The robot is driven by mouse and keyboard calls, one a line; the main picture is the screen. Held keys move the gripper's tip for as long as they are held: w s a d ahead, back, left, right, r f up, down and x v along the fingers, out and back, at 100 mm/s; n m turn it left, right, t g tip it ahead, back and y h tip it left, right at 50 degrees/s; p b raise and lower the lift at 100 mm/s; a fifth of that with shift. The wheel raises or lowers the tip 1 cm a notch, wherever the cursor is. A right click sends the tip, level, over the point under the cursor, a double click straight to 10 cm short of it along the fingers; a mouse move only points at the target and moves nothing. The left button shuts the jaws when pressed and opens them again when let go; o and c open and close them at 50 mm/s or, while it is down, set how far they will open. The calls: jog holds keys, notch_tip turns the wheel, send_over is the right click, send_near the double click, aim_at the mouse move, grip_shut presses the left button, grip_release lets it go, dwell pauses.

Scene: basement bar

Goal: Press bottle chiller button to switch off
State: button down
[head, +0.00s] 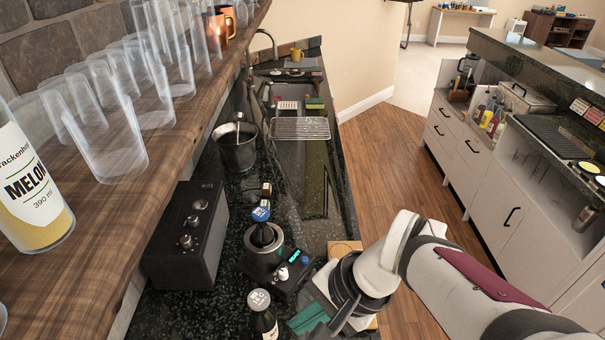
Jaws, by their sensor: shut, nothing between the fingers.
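My gripper (337,324) is at the bottom of the head view, shut and empty, to the right of and nearer than the chiller. It is apart from the controls. Its fingertips are small and partly hard to make out.
A black box with knobs (187,236) stands left of the chiller. A bottle with a pale cap (262,312) and a green cloth (308,318) are near my gripper. A metal bucket (236,150) is behind. A wooden shelf (165,150) with glasses overhangs the left.

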jog(key=w+a+f+m+t+y, duration=0.2)
jog(key=w+m+t, duration=0.15)
jog(key=w, duration=0.95)
jog(key=m+t+h, duration=0.1)
jog(key=m+t, duration=0.1)
jog(key=m, duration=0.5)
send_over(308, 264)
notch_tip(308, 264, down, 6)
jog(key=shift+d+f, duration=0.1)
jog(key=shift+f, duration=4.3)
jog(key=shift+f, duration=0.1)
jog(key=shift+f, duration=0.3)
